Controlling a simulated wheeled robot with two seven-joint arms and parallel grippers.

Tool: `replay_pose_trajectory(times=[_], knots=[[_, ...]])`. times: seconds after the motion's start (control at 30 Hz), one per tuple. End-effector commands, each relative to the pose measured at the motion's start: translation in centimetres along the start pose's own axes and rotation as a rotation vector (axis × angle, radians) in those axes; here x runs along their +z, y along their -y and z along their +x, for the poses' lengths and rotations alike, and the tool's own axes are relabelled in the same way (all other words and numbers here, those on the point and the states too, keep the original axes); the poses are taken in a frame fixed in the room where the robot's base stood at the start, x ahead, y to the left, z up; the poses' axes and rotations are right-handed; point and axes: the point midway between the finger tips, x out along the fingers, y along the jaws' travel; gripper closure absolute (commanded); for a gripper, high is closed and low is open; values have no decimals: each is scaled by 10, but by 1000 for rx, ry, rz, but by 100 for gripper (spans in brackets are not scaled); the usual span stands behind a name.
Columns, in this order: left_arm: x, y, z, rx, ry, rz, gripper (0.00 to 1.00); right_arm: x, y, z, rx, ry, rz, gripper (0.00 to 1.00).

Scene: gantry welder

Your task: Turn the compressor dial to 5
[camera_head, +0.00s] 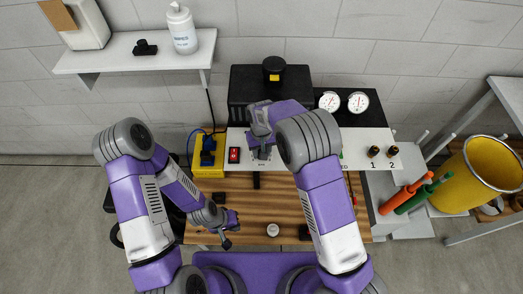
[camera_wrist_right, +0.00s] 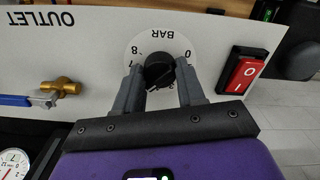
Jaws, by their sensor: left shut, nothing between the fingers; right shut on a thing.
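The compressor dial's black knob (camera_wrist_right: 158,70) sits on a round white scale marked BAR, which appears upside down in the right wrist view. The 0 and 8 show on the scale; the fingers cover some other numbers. I cannot tell which number the knob points to. My right gripper (camera_wrist_right: 160,84) is shut on the knob, one finger on each side. In the head view my right gripper (camera_head: 263,148) is at the white panel (camera_head: 358,150) and hides the dial. My left gripper (camera_head: 230,226) is shut and empty, low over the wooden bench, apart from the panel.
A red rocker switch (camera_wrist_right: 242,73) is beside the dial, left of it in the head view. A brass valve with a blue lever (camera_wrist_right: 60,95) lies on the dial's other side. A yellow box (camera_head: 208,155), two gauges (camera_head: 330,101) and a yellow bin (camera_head: 490,165) stand around the wooden bench (camera_head: 255,205).

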Motion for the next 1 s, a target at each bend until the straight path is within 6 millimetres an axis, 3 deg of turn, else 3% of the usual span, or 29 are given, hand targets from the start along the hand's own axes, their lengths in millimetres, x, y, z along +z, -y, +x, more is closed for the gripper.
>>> replay_pose_trajectory(times=[0.4,0.97,1.0], knots=[[0,1,3,0,0,0,100,-1,0,0,-1,-4,-223,91],[0,1,4,0,0,0,100,-1,0,-1,0,-4,-265,91],[0,1,4,0,0,0,100,-1,0,-1,0,-4,-265,59]])
